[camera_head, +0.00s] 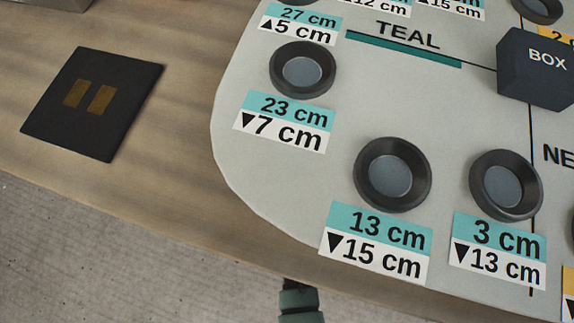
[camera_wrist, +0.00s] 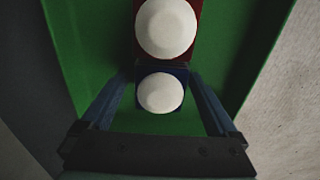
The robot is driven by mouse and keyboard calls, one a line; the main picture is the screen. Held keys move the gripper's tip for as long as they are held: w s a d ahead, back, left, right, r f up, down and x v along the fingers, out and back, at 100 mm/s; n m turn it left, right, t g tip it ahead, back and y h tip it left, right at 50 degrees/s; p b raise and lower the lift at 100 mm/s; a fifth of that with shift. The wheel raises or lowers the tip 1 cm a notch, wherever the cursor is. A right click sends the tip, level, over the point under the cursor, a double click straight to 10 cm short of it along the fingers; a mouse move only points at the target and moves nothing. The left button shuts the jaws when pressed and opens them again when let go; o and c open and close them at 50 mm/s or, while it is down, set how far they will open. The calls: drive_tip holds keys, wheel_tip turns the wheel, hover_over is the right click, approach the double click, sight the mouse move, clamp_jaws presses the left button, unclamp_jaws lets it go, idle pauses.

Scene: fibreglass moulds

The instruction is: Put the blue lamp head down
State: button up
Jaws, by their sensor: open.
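The blue lamp head (camera_wrist: 161,92), a blue block with a round white dome, is in the wrist view at the middle, on or just above a green surface (camera_wrist: 95,50). My gripper (camera_wrist: 161,74) is open, with one finger on each side of the blue lamp head. I cannot tell whether either finger touches it. A red block with a larger white dome (camera_wrist: 166,28) is right beyond it. The head view shows neither the lamp heads nor my gripper.
In the head view, a pale board (camera_head: 290,190) with dark round cups (camera_head: 392,174) and printed labels lies on a wooden table (camera_head: 130,195). A dark box (camera_head: 538,70) stands at the right. A black pad (camera_head: 92,103) with two brown patches lies left, with bare wood between.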

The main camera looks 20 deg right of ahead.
drive_tip(key=shift+r, duration=0.15)
wheel_tip(320, 180, up, 13)
drive_tip(key=p, duration=0.5)
drive_tip(key=shift+f, duration=0.2)
drive_tip(key=shift+s, duration=0.1)
